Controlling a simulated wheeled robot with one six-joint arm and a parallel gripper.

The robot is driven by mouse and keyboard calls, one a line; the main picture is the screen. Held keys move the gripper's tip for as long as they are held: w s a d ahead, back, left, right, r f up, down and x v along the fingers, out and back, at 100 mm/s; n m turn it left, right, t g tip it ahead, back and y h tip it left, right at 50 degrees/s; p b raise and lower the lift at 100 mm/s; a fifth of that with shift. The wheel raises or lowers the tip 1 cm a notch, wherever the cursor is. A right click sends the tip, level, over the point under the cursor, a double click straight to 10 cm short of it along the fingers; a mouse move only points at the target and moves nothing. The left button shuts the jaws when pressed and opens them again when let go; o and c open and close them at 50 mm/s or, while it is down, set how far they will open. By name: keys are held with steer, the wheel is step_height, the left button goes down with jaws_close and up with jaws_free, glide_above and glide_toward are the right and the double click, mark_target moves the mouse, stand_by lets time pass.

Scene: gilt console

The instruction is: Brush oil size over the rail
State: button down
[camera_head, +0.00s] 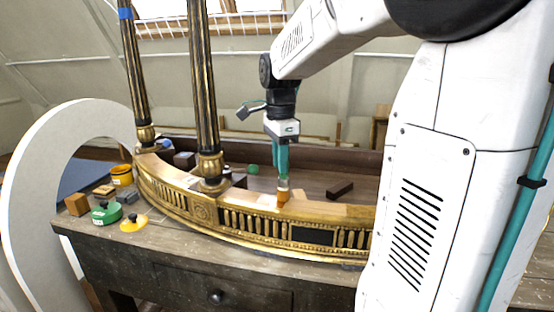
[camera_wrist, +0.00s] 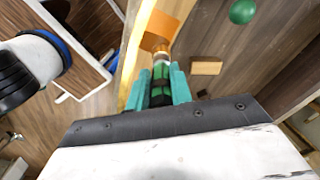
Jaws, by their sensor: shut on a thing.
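The rail (camera_head: 262,223) is a curved, gilt, ornamented piece on the dark wooden bench (camera_head: 180,253). Its top shows bare pale wood in places and orange-brown patches in others. My gripper (camera_head: 282,160) points down over the right part of the rail. Its teal fingers are shut on a brush with an orange-brown head (camera_head: 283,197). The brush head is at the rail's top; I cannot tell whether it touches.
Two black-and-gold columns (camera_head: 204,90) rise from the rail's left part. A green container (camera_head: 106,213), a yellow dish (camera_head: 133,224), an orange pot (camera_head: 121,175) and small blocks stand at the bench's left. A dark block (camera_head: 340,189) and green ball (camera_wrist: 242,11) lie behind the rail.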

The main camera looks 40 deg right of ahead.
steer(key=shift+s+d, duration=0.4)
steer(key=shift+s, duration=0.25)
steer(key=shift+s+r, duration=0.15)
steer(key=shift+d+r, duration=0.1)
steer(key=shift+r, duration=3.65)
